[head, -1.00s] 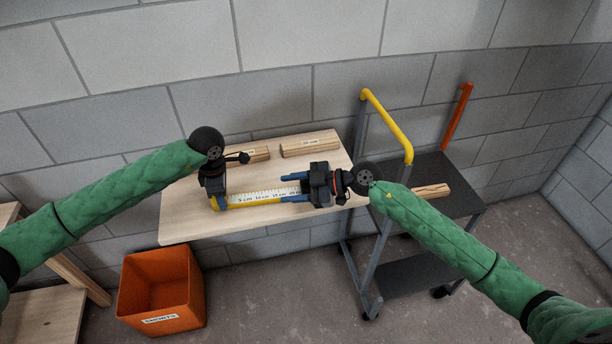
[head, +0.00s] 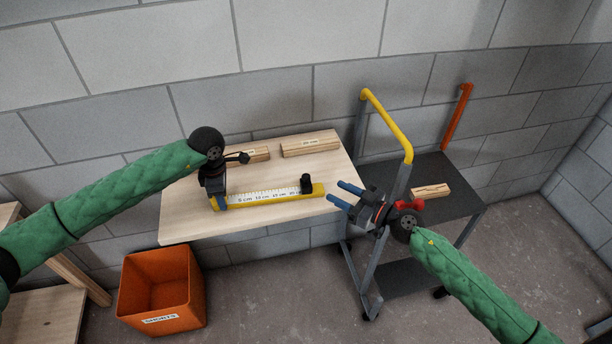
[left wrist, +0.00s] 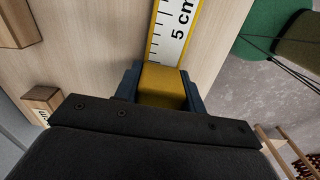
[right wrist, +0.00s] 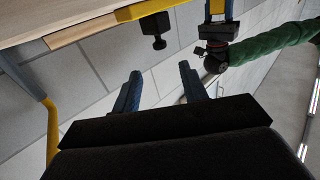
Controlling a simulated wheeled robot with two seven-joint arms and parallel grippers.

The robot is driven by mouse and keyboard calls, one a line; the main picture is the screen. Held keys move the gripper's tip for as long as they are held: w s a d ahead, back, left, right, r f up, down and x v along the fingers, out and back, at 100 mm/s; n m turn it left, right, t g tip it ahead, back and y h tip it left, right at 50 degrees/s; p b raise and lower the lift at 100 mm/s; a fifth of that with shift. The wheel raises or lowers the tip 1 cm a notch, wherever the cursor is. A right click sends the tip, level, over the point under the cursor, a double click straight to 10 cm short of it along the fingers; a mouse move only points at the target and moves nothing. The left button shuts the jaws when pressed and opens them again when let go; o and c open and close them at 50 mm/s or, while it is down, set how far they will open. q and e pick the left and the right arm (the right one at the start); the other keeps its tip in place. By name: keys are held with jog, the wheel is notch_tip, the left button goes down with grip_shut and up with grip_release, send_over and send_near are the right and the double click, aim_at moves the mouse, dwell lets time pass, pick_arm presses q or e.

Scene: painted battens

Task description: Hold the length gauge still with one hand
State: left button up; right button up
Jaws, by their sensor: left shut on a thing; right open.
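The length gauge (head: 270,195) is a yellow bar with a white printed scale, lying along the front of the wooden table, with a black knob (head: 306,184) at its right end. My left gripper (head: 219,203) is shut on the gauge's left end. In the left wrist view its fingers (left wrist: 160,90) clasp the yellow end block beside the "5 cm" mark. My right gripper (head: 340,195) is open and empty, just off the table's right edge, apart from the gauge. The right wrist view shows its two spread fingers (right wrist: 160,90) and the gauge's end (right wrist: 150,10) beyond them.
A dark cart (head: 455,205) with a yellow handle (head: 390,120) stands right, bearing another batten (head: 430,191). An orange bin (head: 160,290) stands on the floor.

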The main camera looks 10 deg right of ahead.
aim_at(309, 178)
jog(key=x, duration=1.1)
jog(key=shift+w+a, duration=0.25)
jog(key=shift+w, duration=0.05)
grip_shut()
